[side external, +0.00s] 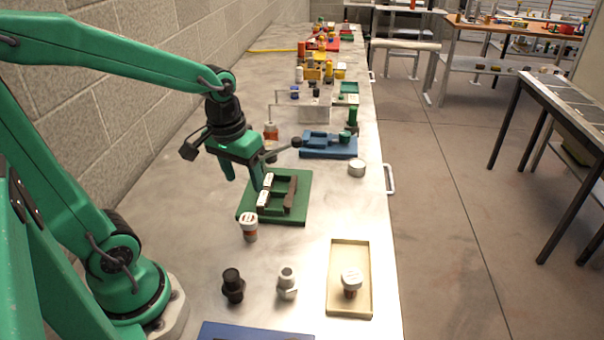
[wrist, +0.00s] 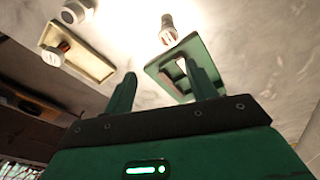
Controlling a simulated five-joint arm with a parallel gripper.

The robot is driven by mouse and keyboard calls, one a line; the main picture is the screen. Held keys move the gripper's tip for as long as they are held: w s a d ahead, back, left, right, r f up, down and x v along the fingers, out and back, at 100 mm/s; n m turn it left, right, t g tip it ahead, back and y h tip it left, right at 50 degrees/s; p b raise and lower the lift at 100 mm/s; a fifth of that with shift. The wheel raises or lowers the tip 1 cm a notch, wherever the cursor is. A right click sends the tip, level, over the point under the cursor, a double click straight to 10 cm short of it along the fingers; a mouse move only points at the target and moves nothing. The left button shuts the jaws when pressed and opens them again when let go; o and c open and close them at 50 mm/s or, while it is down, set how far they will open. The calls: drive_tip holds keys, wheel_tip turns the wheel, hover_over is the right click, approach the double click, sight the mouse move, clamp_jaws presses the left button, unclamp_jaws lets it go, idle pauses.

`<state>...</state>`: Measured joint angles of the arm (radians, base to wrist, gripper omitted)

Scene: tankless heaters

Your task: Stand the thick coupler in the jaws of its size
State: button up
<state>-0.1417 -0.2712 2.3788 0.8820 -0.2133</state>
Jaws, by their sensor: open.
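My gripper (side external: 243,178) is open and empty, above the left edge of a green base (side external: 300,212) with jaws. The jaws have a dark brown bar (side external: 291,193) facing white-topped blocks (side external: 263,199). In the wrist view, my two fingers (wrist: 160,75) are apart and the green base (wrist: 155,68) lies beyond them. A white-topped coupler with an orange-brown band (side external: 249,229) stands in front of the base. A similar, broader-looking white-topped coupler with a brown lower part (side external: 351,281) stands in a tan tray (side external: 336,256). I cannot tell for certain which is the thick one.
A black fitting (side external: 233,286) and a pale metal fitting (side external: 287,283) stand at the front. A blue jaw base (side external: 340,152) and a silver round piece (side external: 357,169) lie behind. A wall borders the left; bare bench lies between the green base and tray.

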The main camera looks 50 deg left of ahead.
drive_tip(key=s+d+r+m+t, duration=0.3)
drive_tip(key=s+d+r+m, duration=0.1)
drive_tip(key=r, duration=0.3)
drive_tip(key=shift+s+t, duration=0.4)
drive_tip(key=shift+o, duration=0.4)
drive_tip(key=shift+w+a, duration=0.1)
drive_tip(key=n+g, duration=0.5)
drive_tip(key=n, duration=0.1)
hover_over(248, 217)
drive_tip(key=f, duration=1.3)
drive_tip(key=shift+d+f, duration=0.2)
drive_tip(key=shift+f, duration=0.1)
drive_tip(key=shift+a+f+g, duration=0.15)
drive_tip(key=shift+f+g, duration=0.15)
drive_tip(key=shift+f, duration=0.1)
